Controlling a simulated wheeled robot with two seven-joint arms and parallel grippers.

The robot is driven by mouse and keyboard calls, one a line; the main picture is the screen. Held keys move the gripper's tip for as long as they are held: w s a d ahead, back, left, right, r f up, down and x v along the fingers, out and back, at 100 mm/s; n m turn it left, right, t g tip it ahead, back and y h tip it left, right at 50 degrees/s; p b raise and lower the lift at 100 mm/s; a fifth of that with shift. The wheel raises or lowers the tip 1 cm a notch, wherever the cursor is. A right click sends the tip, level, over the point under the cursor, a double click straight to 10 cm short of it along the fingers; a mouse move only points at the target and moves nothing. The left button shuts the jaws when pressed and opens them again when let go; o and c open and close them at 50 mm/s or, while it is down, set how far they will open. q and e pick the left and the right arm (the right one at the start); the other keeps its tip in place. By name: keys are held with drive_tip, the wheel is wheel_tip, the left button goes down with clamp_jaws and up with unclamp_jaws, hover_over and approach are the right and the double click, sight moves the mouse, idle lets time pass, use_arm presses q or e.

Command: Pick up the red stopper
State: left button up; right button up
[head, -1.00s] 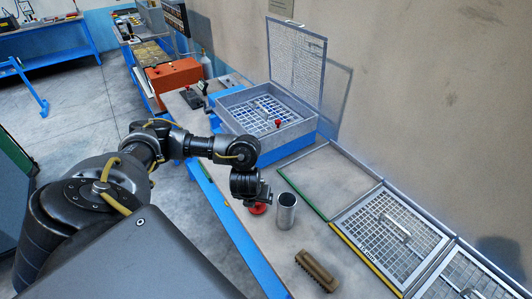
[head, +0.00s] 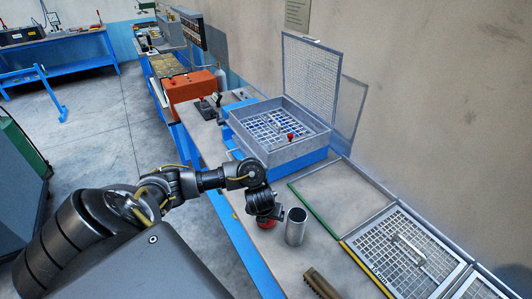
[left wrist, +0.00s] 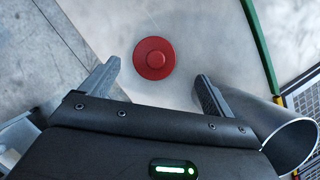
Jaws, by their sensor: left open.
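The red stopper (head: 267,224) stands on the bench top near its front edge, partly hidden by my left gripper in the head view. In the left wrist view the round red stopper (left wrist: 153,58) shows from above, just beyond and between the fingertips. My left gripper (left wrist: 158,76) is open and empty, with one finger on either side of the line to the stopper. In the head view the left gripper (head: 265,212) hangs over the stopper. My right gripper is not in view.
A metal cylinder (head: 296,226) stands close right of the stopper; its rim (left wrist: 292,146) shows beside the right finger. A brown brush-like block (head: 322,284) lies nearer. Framed sieves (head: 405,250) lie to the right. An open-lidded box (head: 262,150) with a red knob (head: 290,136) stands behind.

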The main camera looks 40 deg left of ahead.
use_arm(q)
drive_tip(key=shift+a+b+x, duration=0.2)
drive_tip(key=shift+b+x, duration=0.15)
drive_tip(key=shift+x, duration=0.75)
drive_tip(key=shift+a+b+x, duration=0.2)
drive_tip(key=shift+b+x, duration=0.15)
drive_tip(key=shift+x, duration=0.8)
drive_tip(key=shift+w+f, duration=0.1)
drive_tip(key=shift+f, duration=0.2)
drive_tip(key=c, duration=1.1)
